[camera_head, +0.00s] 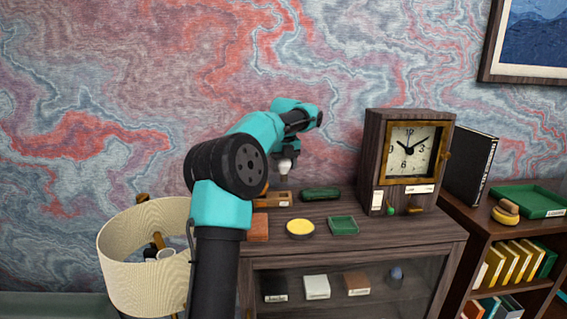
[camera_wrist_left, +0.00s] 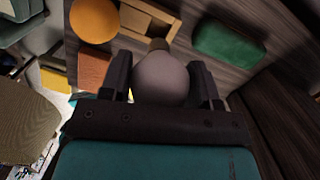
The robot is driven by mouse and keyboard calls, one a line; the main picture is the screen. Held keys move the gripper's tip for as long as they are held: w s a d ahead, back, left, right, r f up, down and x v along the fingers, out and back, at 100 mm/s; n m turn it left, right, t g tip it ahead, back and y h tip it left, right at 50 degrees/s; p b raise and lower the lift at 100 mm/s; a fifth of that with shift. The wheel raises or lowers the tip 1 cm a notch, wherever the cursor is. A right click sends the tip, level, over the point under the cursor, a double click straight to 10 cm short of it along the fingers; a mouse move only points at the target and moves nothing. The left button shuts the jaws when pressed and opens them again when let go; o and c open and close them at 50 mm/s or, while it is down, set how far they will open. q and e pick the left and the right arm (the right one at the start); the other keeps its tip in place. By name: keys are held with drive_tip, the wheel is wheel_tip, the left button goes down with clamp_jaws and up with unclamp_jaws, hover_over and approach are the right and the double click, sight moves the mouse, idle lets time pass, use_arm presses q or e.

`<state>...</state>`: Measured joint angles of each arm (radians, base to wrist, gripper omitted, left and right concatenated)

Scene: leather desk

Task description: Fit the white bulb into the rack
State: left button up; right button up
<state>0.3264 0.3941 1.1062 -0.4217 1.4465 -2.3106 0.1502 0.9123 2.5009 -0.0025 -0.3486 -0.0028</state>
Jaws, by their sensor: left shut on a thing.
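The white bulb (camera_head: 285,167) hangs below my left gripper (camera_head: 287,152) in the head view, above the back of the cabinet top. In the left wrist view the bulb (camera_wrist_left: 160,82) sits between the two dark fingers, with its round end toward the camera and its brownish base pointing away. My left gripper is shut on it. The wooden rack (camera_head: 284,199) lies below the bulb on the cabinet top, partly hidden by my arm. In the left wrist view the rack (camera_wrist_left: 132,19) is beyond the bulb's base; the bulb appears apart from it. My right gripper is not in view.
A green block (camera_head: 320,193) lies right of the rack. A yellow round dish (camera_head: 300,228), a green tray (camera_head: 343,225) and an orange-brown block (camera_head: 257,228) are in front. A clock (camera_head: 410,155) stands at right.

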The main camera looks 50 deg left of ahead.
sight(284, 182)
use_arm(q)
drive_tip(key=shift+f, duration=3.3)
drive_tip(key=o, duration=1)
drive_tip(key=shift+r, duration=4.45)
